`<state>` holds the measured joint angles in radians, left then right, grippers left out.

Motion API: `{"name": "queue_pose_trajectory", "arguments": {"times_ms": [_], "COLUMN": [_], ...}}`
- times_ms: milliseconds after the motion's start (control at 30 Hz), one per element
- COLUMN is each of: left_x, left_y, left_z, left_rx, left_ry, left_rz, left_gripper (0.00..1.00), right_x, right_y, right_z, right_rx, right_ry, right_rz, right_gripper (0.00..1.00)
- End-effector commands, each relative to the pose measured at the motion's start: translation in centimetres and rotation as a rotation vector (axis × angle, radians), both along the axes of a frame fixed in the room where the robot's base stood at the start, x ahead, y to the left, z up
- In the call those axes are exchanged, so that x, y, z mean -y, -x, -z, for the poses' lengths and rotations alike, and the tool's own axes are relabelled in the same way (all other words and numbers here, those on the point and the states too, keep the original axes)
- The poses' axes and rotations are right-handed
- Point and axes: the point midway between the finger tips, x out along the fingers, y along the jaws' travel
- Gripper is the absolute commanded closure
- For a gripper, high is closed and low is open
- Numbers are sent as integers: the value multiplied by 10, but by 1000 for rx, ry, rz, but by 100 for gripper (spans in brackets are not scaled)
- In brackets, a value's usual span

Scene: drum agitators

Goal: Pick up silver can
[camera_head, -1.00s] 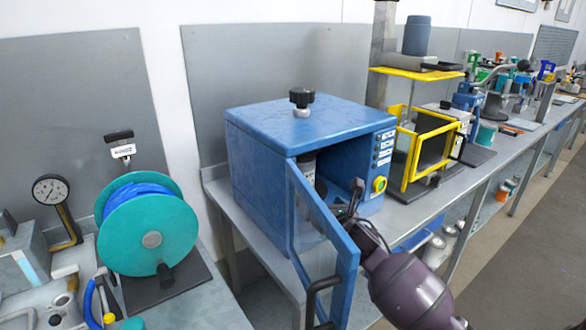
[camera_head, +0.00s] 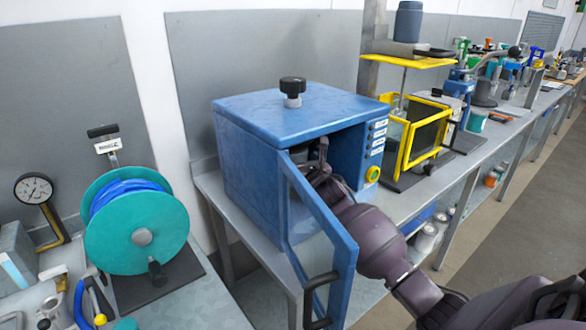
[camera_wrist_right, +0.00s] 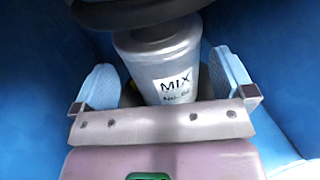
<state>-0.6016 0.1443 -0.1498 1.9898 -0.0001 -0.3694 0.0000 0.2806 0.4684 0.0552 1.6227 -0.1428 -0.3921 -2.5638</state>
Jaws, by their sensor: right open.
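The silver can (camera_wrist_right: 165,62) stands inside the blue box-shaped agitator (camera_head: 250,150), seen in the right wrist view with a label reading "MIX". A dark round part covers its top. My right gripper (camera_wrist_right: 165,85) is open, with one pale blue finger on each side of the can and a visible gap at the fingers. In the head view my right gripper (camera_head: 318,172) reaches into the agitator's opening, and the can is hidden there behind the gripper and the door. My left gripper is not in view.
The agitator's blue framed door (camera_head: 322,240) hangs open at the front, close to the left of my right arm. A black knob (camera_head: 292,86) tops the agitator. A yellow-framed machine (camera_head: 415,140) stands to the right, and a teal reel (camera_head: 138,232) to the left.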

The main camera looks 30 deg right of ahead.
Motion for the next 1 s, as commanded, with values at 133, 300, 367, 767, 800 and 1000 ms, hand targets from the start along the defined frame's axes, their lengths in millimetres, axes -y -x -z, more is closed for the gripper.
{"name": "queue_pose_trajectory", "arguments": {"times_ms": [133, 300, 367, 767, 800, 1000], "left_x": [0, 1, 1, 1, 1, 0], "left_y": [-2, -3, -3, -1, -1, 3], "left_z": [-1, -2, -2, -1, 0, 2], "left_rx": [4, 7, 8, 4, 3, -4], "left_ry": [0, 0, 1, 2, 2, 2], "left_rz": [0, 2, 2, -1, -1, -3], "left_gripper": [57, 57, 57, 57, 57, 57], "right_x": [3, 6, 6, 6, 6, 6], "right_y": [-19, -32, -33, -33, -33, -34], "right_z": [2, 3, 3, 3, 3, 1], "right_rx": [1, 0, 0, 0, 0, 3], "right_ry": [-3, -2, -1, -1, -1, 0], "right_rz": [0, 0, 0, 0, 0, -1], "right_gripper": [0, 0, 0, 26, 32, 47]}}
